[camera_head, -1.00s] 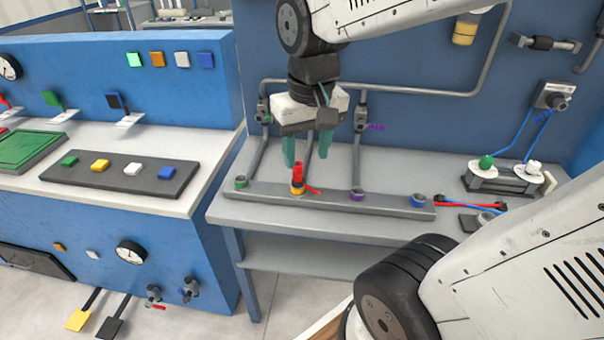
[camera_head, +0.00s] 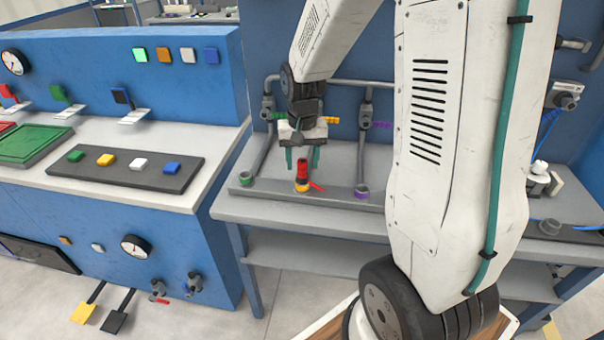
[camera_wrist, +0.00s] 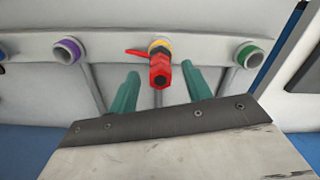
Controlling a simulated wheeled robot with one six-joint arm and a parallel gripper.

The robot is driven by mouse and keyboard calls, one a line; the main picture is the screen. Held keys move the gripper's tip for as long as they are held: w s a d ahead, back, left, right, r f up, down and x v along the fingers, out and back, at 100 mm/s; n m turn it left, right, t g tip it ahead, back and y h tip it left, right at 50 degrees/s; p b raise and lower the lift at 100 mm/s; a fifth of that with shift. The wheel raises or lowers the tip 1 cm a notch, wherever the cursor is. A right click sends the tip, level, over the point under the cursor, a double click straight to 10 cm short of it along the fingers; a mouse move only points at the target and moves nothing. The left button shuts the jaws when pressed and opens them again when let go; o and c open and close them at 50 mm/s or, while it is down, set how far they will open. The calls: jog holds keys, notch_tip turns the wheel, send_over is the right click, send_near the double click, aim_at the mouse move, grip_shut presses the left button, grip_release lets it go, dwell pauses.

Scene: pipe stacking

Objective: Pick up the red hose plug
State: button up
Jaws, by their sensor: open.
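The red hose plug (camera_head: 303,171) stands upright in the yellow-ringed socket (camera_head: 302,187) of the grey socket bar on the bench. A small red lever sticks out at its side. My gripper (camera_head: 302,160) is open and empty, with its green fingers pointing down around or just behind the plug's top; the exact depth is hard to tell. In the wrist view the plug (camera_wrist: 160,71) shows between and beyond the two green fingertips (camera_wrist: 162,80), with no finger visibly touching it.
A green-ringed socket (camera_head: 247,178) and a purple-ringed socket (camera_head: 361,191) flank the plug on the bar. Grey pipes with valves rise behind it. A blue console (camera_head: 120,235) with buttons and levers stands on the left. My arm hides the bench's right part.

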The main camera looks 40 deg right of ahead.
aim_at(302, 175)
jog(key=shift+f, duration=1.45)
grip_shut()
jog(key=shift+r, duration=0.1)
